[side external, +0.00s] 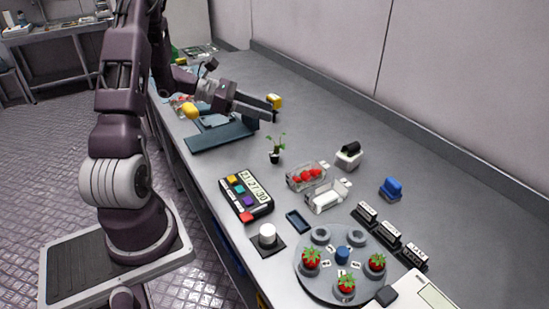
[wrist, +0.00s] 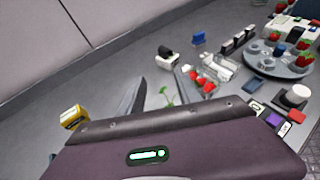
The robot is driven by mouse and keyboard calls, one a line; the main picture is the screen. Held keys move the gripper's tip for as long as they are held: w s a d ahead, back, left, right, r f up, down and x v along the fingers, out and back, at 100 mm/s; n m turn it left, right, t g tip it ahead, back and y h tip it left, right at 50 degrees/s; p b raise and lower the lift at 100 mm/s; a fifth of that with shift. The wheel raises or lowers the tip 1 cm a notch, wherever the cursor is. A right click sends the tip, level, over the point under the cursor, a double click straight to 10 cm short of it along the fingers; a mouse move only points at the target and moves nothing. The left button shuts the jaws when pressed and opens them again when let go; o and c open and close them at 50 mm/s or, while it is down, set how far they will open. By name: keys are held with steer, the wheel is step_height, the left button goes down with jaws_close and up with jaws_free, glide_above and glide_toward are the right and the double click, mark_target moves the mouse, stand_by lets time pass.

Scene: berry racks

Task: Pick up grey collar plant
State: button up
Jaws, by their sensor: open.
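A small green seedling in a dark pot with a pale collar, the grey collar plant (side external: 275,149), stands upright on the grey bench. My gripper (side external: 273,108) is open and empty. In the side view it is above the bench, behind and apart from the plant.
A clear box of strawberries (side external: 307,176) and a white-lidded box (side external: 327,196) stand right of the plant. A button panel (side external: 246,195) lies in front. A round rack (side external: 318,281) holds strawberries. The bench's back strip is clear.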

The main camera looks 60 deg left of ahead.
glide_toward(285, 162)
steer(key=w+r, duration=0.1)
steer(key=w+d+r, duration=0.1)
steer(key=w, duration=0.1)
steer(key=shift+r, duration=0.25)
steer(key=x, duration=0.7)
steer(key=shift+s+d+f, duration=0.1)
steer(key=shift+s+d, duration=0.1)
steer(key=shift+s, duration=0.05)
jaws_close()
